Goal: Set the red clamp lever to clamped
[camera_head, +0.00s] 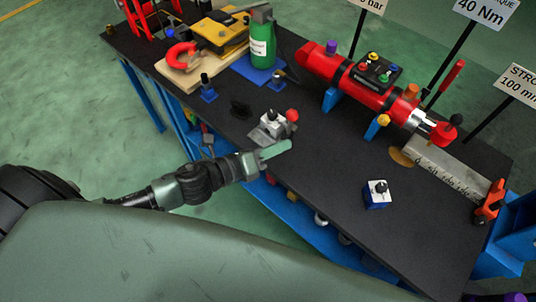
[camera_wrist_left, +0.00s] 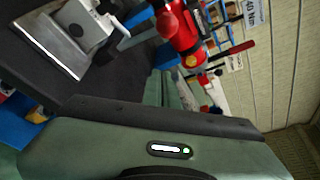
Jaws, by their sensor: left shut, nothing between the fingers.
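A small grey metal fixture (camera_head: 268,129) with a red ball-ended lever (camera_head: 292,115) stands near the front edge of the dark bench. The ball is at the fixture's right side. My left gripper (camera_head: 287,147) is shut and empty, with its pale green fingertips just in front of the fixture, below the red ball. I cannot tell whether they touch it. In the left wrist view a grey metal fixture (camera_wrist_left: 48,42) shows at upper left; the red ball is not clear there. My right gripper is not in view.
A red cylinder (camera_head: 345,75) lies on blue supports behind and right. A small blue block (camera_head: 377,199) stands at front right, and an orange clamp (camera_head: 489,202) is at the right end. A green bottle (camera_head: 262,45) stands at the back.

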